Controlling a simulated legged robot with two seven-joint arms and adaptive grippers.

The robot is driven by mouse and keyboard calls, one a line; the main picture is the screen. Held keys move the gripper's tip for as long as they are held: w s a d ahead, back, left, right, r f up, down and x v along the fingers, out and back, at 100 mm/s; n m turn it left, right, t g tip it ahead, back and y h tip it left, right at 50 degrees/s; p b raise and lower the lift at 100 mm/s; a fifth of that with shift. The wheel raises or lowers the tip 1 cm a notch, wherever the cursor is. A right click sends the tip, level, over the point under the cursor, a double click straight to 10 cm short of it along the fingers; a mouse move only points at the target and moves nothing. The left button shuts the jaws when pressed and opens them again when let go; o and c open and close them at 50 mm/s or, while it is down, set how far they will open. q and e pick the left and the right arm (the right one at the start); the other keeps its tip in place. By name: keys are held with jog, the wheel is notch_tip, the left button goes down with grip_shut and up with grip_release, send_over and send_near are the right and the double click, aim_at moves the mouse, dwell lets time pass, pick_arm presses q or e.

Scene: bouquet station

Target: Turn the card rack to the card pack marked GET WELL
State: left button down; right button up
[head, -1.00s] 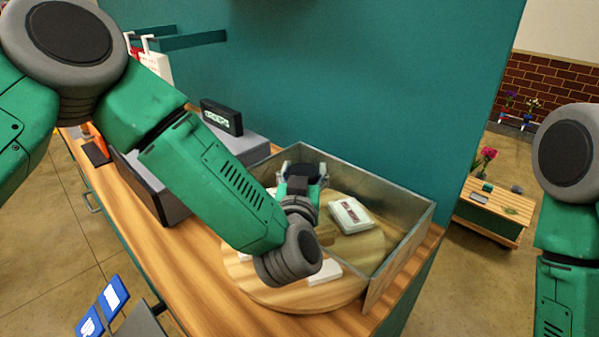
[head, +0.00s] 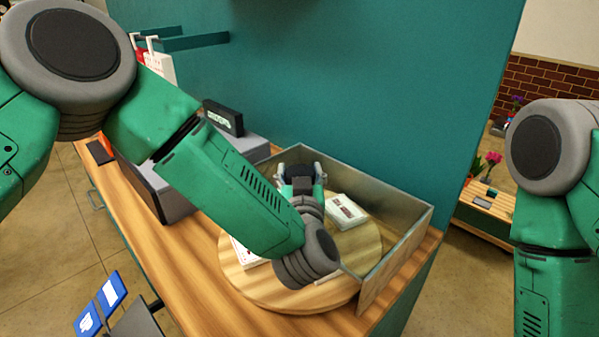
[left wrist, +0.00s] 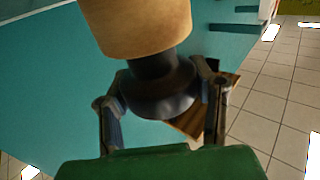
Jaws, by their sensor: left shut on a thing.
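The card rack (head: 262,290) is a round wooden turntable on the counter. A white card pack (head: 347,211) with a dark mark lies on its right side; its words are too small to read. Another white pack (head: 248,254) shows at the left, partly behind my arm, and a pale edge shows at the front. My left gripper (head: 300,172) is over the rack's far part. In the left wrist view its fingers are shut on a dark rounded knob (left wrist: 160,92), beside a wooden cylinder (left wrist: 137,25). My right gripper is out of view.
A metal guard wall (head: 398,248) borders the rack at the back and right. A grey box (head: 240,150) and a black sign (head: 223,117) stand to the left. A teal wall (head: 380,90) rises behind. Blue cards (head: 112,290) are at lower left.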

pick_arm(q)
jog(key=shift+s+d+f, duration=0.2)
jog(key=shift+s+f, duration=0.15)
jog(key=shift+f, duration=0.1)
jog(key=c, duration=0.9)
grip_release()
jog(key=shift+o, duration=1.4)
jog(key=shift+s+r, duration=0.1)
jog(key=shift+r, duration=0.25)
jog(key=shift+s, duration=0.1)
jog(key=s+d, duration=0.1)
jog(key=s, duration=1.1)
